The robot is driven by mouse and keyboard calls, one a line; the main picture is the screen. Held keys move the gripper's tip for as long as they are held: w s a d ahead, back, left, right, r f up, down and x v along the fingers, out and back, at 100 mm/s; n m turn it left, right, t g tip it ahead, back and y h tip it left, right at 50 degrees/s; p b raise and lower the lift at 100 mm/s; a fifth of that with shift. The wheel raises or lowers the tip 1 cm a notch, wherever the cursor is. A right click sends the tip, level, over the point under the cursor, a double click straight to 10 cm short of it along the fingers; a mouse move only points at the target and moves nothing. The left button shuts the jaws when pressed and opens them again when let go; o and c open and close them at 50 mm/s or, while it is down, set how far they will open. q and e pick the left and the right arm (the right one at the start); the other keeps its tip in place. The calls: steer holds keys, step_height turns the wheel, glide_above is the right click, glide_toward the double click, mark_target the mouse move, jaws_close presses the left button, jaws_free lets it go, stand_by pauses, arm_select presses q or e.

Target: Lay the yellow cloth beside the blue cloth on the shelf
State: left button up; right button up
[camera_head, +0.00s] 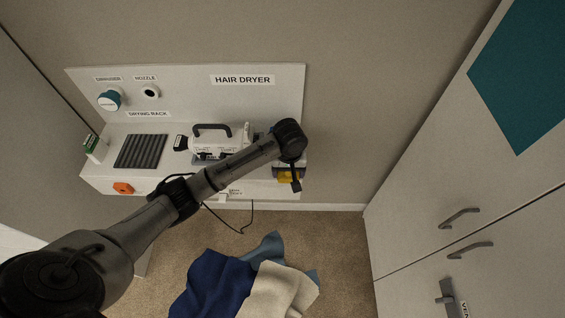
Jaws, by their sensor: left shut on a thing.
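My left arm reaches in from the lower left across the shelf. Its gripper (296,186) points down at the shelf's right front corner and is shut on the yellow cloth (286,177), of which only a small patch shows. The white shelf (240,188) stands against the wall under a "HAIR DRYER" label. A dark blue cloth (212,284) lies crumpled on the floor, and a lighter blue cloth (266,248) lies behind it. I cannot make out a blue cloth on the shelf for certain; the arm hides part of its right side. My right gripper is not in view.
A cream cloth (272,292) lies on the carpet. A black cord hangs in front. Cabinets (470,175) stand at right.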

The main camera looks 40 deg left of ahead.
arm_select(q)
steer(key=w+a+f, duration=0.1)
steer(key=a, duration=0.1)
steer(key=w+a+f, duration=0.3)
steer(key=a, duration=0.1)
steer(key=shift+w+f, duration=0.15)
steer(key=shift+f, duration=2.1)
steer(key=shift+f, duration=0.15)
steer(key=o, duration=0.9)
